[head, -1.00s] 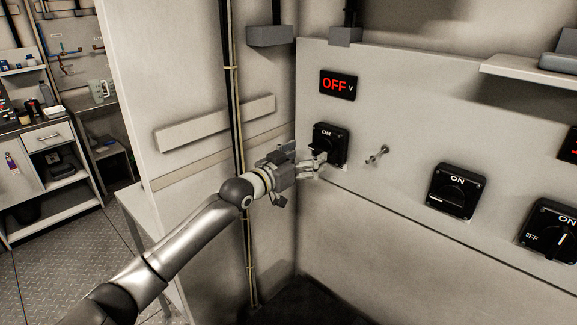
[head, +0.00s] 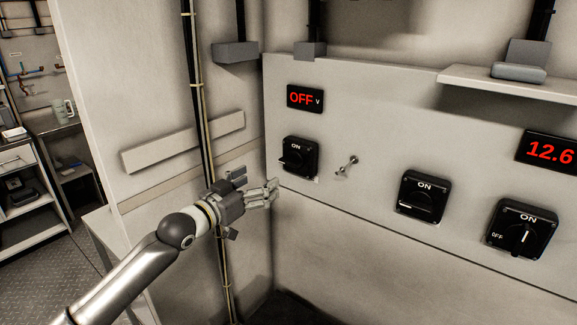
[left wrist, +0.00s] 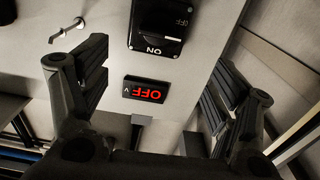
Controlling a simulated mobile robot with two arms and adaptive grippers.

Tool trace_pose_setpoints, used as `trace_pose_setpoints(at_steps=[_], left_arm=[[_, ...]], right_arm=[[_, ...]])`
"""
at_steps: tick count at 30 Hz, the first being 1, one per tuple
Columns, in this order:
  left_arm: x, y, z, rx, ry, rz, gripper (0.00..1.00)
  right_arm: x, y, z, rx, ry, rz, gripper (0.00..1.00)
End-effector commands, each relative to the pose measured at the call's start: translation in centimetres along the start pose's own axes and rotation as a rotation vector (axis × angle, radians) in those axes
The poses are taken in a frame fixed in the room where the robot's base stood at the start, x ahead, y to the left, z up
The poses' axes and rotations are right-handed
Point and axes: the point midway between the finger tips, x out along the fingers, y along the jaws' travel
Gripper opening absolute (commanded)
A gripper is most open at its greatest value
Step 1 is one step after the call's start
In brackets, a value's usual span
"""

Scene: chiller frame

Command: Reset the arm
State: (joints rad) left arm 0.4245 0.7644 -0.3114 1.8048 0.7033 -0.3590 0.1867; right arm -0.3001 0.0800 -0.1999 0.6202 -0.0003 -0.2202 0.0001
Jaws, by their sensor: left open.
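My left gripper (head: 270,193) is open and empty, in front of the panel and just below and left of the left rotary switch (head: 298,157). The switch is a black box marked ON, with its knob turned sideways. In the left wrist view the same switch (left wrist: 158,25) appears upside down, between and beyond my open fingers (left wrist: 155,88), partly cut off by the top edge. A display (head: 305,98) above it reads OFF in red. My right gripper is not in view.
A small metal toggle (head: 346,166) sits right of the left switch. Two more black switches, a middle one (head: 423,195) and a right one (head: 521,229), are farther right. A display (head: 550,150) reads 12.6. A shelf (head: 520,83) juts out upper right. A bar (head: 183,142) is on the left wall.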

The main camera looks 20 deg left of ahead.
Motion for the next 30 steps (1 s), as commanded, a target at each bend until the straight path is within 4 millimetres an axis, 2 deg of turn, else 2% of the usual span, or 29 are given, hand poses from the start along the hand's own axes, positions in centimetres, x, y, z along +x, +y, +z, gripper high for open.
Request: trace_pose_setpoints(at_steps=[2, 5, 8, 11, 12, 15, 19, 21, 24, 30], left_arm=[[0.0, 0.1, 0.1, 0.000, -0.002, 0.001, 0.82], [-0.2, 1.0, 1.7, -0.001, -0.035, 0.006, 0.82], [-1.1, 3.4, 5.5, -0.001, -0.121, 0.018, 0.82], [-3.3, 6.9, 11.2, 0.004, -0.258, 0.026, 0.82], [-4.7, 8.4, 13.6, 0.006, -0.322, 0.027, 0.82], [-8.8, 11.7, 18.9, 0.011, -0.484, 0.017, 0.82], [-15.2, 14.8, 24.2, 0.007, -0.691, -0.017, 0.82], [-18.5, 15.9, 26.0, 0.000, -0.790, -0.042, 0.82], [-22.7, 16.9, 27.8, -0.011, -0.909, -0.074, 0.82], [-29.7, 18.3, 29.7, -0.042, -1.101, -0.133, 0.82]], right_arm=[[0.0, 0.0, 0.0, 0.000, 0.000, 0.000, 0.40], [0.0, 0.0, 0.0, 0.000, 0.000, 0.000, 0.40], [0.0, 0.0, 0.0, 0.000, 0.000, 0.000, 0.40], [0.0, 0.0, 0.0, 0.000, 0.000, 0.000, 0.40], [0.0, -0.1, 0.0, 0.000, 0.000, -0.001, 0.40], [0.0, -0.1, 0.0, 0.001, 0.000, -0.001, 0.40], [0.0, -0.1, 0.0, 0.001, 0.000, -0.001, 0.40], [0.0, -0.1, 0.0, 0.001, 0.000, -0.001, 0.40], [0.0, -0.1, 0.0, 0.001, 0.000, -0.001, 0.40], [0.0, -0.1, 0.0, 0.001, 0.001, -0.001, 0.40]])
